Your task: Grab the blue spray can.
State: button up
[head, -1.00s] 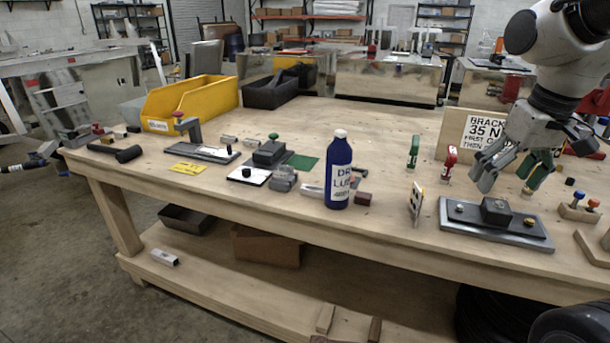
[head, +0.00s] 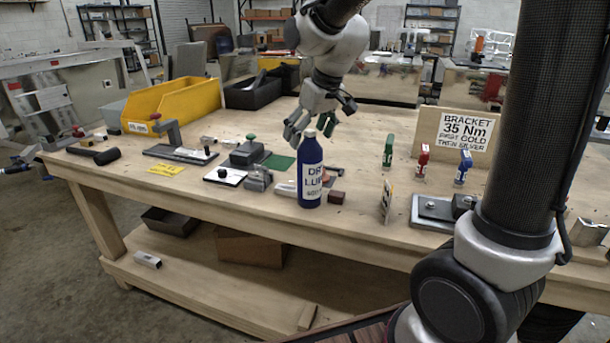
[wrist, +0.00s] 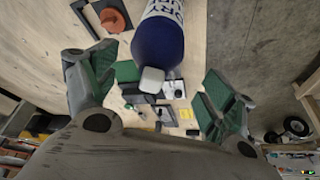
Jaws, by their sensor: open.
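The blue spray can (head: 311,172) has a white cap and a white label with dark letters. It stands upright near the front edge of the workbench in the head view. My gripper (head: 308,130) is open and empty, above and just behind the can there, near its cap. In the wrist view the can (wrist: 158,42) shows large at the top, with its white cap pointing down the picture. It lies between the directions of the two spread fingers of my gripper (wrist: 150,95). The fingers do not touch it there.
A small dark red block (head: 337,197) and grey metal parts (head: 259,178) lie close to the can. A thin upright sign (head: 386,200) stands to its right. Green (head: 388,150), red (head: 423,161) and blue (head: 463,167) tools stand farther right. The bench (head: 250,210) has free room behind the can.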

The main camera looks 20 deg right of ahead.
aim_at(306, 146)
jog(key=x, duration=0.5)
jog(key=shift+w+d, duration=0.2)
jog(key=shift+d, duration=0.2)
jog(key=shift+r, duration=0.1)
jog(key=c, duration=1.8)
jog(key=shift+o, duration=0.2)
jog(key=shift+r, duration=0.1)
